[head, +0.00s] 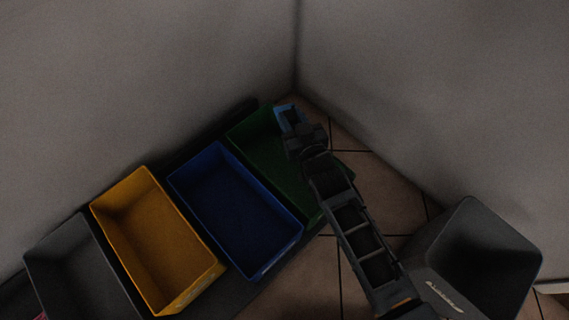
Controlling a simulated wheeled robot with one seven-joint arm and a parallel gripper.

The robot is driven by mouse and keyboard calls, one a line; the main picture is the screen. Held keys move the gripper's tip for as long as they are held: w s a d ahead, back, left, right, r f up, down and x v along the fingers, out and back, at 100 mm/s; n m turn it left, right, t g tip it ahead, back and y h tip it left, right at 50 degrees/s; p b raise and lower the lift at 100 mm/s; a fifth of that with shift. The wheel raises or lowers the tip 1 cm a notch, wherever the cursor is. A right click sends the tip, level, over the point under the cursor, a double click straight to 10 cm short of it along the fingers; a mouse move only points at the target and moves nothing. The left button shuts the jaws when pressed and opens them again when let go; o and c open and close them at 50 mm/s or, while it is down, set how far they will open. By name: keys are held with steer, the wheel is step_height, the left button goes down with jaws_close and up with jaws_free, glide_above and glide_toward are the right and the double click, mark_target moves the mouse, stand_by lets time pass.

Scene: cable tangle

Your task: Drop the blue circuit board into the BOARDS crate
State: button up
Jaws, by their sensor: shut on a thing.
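The blue circuit board (281,111) shows as a small light-blue patch at the end of my arm. My gripper (291,120) is shut on it and hides most of it. Both appear over the far right corner of the green crate (257,131); I cannot tell how high above it they are. My forearm covers the right side of the green crate. I can read no BOARDS label on any crate.
A blue crate (174,184), a yellow crate (97,213) and a dark grey crate (30,264) stand in a row to the left. A dark bin (520,232) stands at the right. Walls meet in a corner behind; tiled floor (395,190) lies between.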

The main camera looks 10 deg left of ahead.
step_height(320, 180, down, 6)
steer(key=d+n+g+y, duration=0.1)
steer(key=y, duration=0.1)
steer(key=shift+d+f+n, duration=0.2)
steer(key=shift+d+n, duration=0.15)
steer(key=shift+n, duration=0.05)
step_height(320, 180, down, 6)
steer(key=b, duration=0.5)
steer(key=shift+w+b, duration=0.1)
steer(key=shift+b, duration=0.3)
steer(key=shift+r, duration=0.1)
steer(key=o, duration=1.1)
